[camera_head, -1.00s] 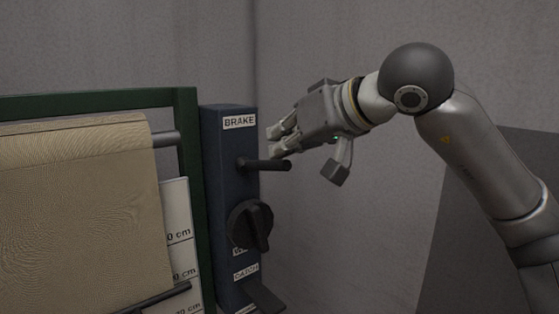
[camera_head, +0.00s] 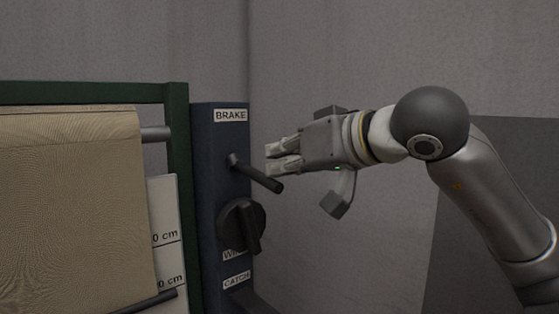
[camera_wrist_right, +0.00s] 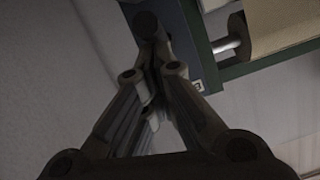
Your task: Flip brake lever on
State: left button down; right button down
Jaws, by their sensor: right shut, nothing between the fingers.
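The brake lever (camera_head: 258,175) is a dark rod on the blue control box, just below the BRAKE label (camera_head: 231,115). In the head view it slants down to the right from its pivot. My right gripper (camera_head: 268,160) is shut and empty, with its fingertips at the lever, close above its rod. I cannot tell whether they touch it. In the right wrist view the closed fingers (camera_wrist_right: 150,75) point at the dark round end of a rod (camera_wrist_right: 146,25), likely the lever. My left gripper is not in view.
The blue box (camera_head: 207,190) also carries a dark round knob (camera_head: 241,226) below the lever and a CATCH label (camera_head: 236,280) lower down. A green frame (camera_head: 178,200) with a beige cloth roll (camera_head: 70,200) stands at left.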

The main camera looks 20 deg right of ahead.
jog(key=shift+a+f, duration=0.1)
jog(key=shift+f, duration=0.4)
jog(key=shift+r, duration=0.1)
